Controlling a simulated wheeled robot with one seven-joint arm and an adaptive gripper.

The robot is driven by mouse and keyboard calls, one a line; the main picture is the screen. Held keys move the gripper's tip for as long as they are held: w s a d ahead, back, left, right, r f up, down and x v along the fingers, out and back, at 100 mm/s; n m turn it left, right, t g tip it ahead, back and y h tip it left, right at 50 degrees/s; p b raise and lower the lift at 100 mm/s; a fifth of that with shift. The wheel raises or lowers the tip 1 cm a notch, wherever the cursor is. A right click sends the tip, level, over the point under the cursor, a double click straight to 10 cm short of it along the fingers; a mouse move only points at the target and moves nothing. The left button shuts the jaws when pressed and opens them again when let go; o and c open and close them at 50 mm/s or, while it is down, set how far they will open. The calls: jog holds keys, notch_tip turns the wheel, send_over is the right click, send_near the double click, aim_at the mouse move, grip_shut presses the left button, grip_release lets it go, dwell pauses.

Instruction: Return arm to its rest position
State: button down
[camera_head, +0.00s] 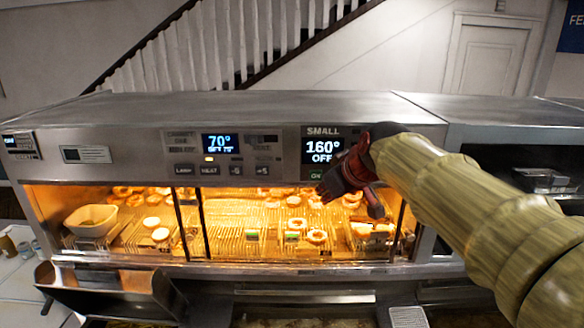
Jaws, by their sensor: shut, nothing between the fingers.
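My gripper (349,192), dark red and black, is in front of the right part of the warming cabinet, just below the small display (322,150) that reads 160° OFF. My arm, in a yellow-green sleeve, reaches in from the lower right. The gripper is shut and holds nothing. It covers part of the control panel's lower edge and some of the lit shelf. Whether the fingers touch the panel, I cannot tell.
The steel warming cabinet (240,105) spans the view. Its lit shelf holds several round food items and a pale tub (91,220). A second display (219,143) reads 70°. A steel tray (105,285) juts out at the lower left. A staircase and a door (490,60) are behind.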

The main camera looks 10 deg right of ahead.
jog(key=s+a+f+m+g+h+b, duration=0.1)
jog(key=s+f+m+g+b, duration=0.2)
jog(key=s+f+b, duration=1.3)
jog(key=s+f+m, duration=0.1)
jog(key=s+f, duration=1.3)
jog(key=f, duration=0.4)
jog(key=shift+s+f+m+g, duration=0.2)
jog(key=shift+f+m+g, duration=0.05)
jog(key=shift+m+g, duration=0.15)
jog(key=shift+a, duration=0.1)
